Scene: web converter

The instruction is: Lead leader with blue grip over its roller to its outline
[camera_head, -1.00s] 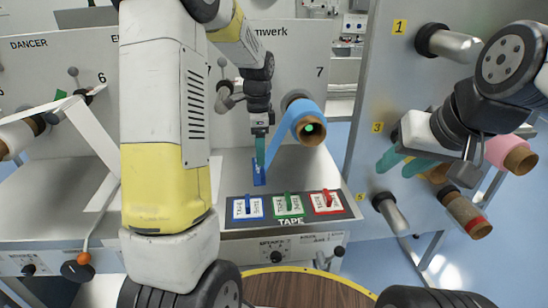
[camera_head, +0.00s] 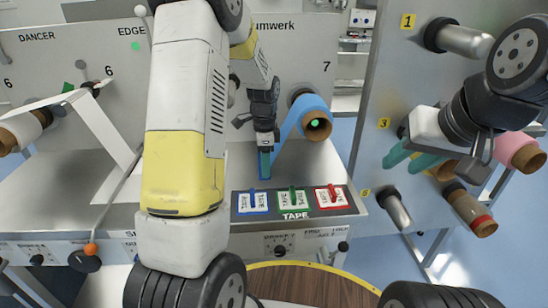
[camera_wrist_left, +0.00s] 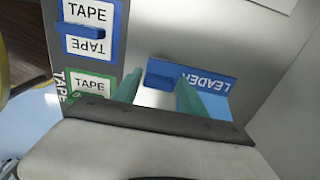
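The blue leader (camera_head: 287,127) runs from a cardboard-core roll (camera_head: 318,128) near the number 7 down to the metal table. Its lower end, lettered LEADER (camera_wrist_left: 207,80), lies on the table in the left wrist view, with a raised blue grip (camera_wrist_left: 160,81) on it. My left gripper (camera_head: 265,163) points down at this end. Its green fingers (camera_wrist_left: 160,88) stand apart on either side of the blue grip; whether they touch it I cannot tell. My right gripper (camera_head: 410,158) is open and empty at the right panel. I cannot make out the outline.
A tape tray (camera_head: 277,215) with blue, green and red tabs sits in front of the leader end. A white web (camera_head: 107,135) hangs at the left. Pegs and rolls, including a pink roll (camera_head: 518,150), stick out from the right panel. An orange-knobbed lever (camera_head: 91,249) stands front left.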

